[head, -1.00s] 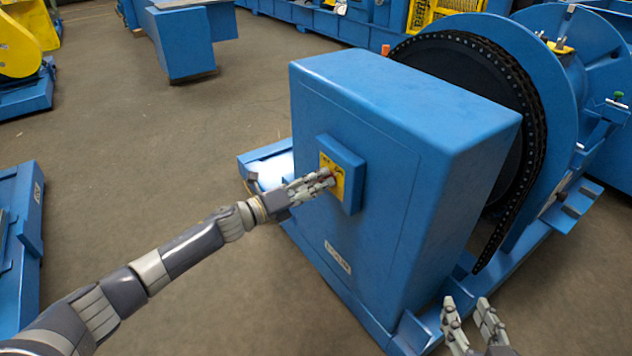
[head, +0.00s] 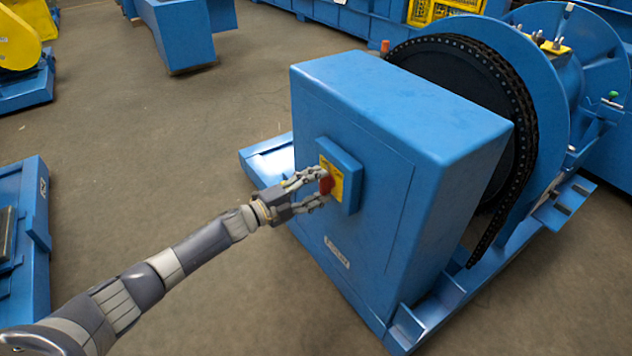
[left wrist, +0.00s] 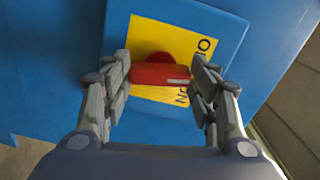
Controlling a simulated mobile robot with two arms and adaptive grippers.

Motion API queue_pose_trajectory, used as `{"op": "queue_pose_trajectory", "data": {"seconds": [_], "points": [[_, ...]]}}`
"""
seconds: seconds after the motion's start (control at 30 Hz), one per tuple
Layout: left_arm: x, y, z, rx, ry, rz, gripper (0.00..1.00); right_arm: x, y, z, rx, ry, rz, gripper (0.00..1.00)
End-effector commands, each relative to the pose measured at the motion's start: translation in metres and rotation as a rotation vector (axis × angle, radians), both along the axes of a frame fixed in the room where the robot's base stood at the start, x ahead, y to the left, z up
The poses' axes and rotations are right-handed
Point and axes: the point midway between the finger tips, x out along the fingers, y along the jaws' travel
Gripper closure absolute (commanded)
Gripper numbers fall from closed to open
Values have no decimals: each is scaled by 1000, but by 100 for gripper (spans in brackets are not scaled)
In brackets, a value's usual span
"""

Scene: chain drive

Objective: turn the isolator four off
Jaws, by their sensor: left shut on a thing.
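The isolator is a red rotary handle (head: 326,184) on a yellow plate (head: 337,183), set in a blue box on the side of a large blue cabinet (head: 385,200). My left gripper (head: 322,187) is at the handle with a finger on either side. In the left wrist view the red handle (left wrist: 160,75) lies crosswise between the fingertips of my left gripper (left wrist: 160,78), which is shut on it. The plate (left wrist: 150,40) carries black lettering, partly hidden by handle and fingers. No number is readable. My right gripper is out of view.
A large chain wheel (head: 470,110) stands behind the cabinet, with a blue base frame (head: 440,300) along the floor. Other blue machines stand at the left (head: 25,240) and back. The concrete floor (head: 150,150) left of the cabinet is clear.

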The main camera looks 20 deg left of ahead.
Motion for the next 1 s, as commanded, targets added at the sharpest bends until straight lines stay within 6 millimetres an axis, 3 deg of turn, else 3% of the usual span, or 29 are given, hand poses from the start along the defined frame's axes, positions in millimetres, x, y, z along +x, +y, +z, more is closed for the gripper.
{"op": "queue_pose_trajectory", "data": {"seconds": [0.07,0.2,0.5,1.0], "points": [[0,0,2,-56,47,1,70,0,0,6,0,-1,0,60],[0,0,1,-159,125,1,70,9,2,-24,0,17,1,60],[0,0,0,-340,268,1,70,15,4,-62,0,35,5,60],[0,0,-1,-468,367,2,70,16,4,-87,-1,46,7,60]]}}
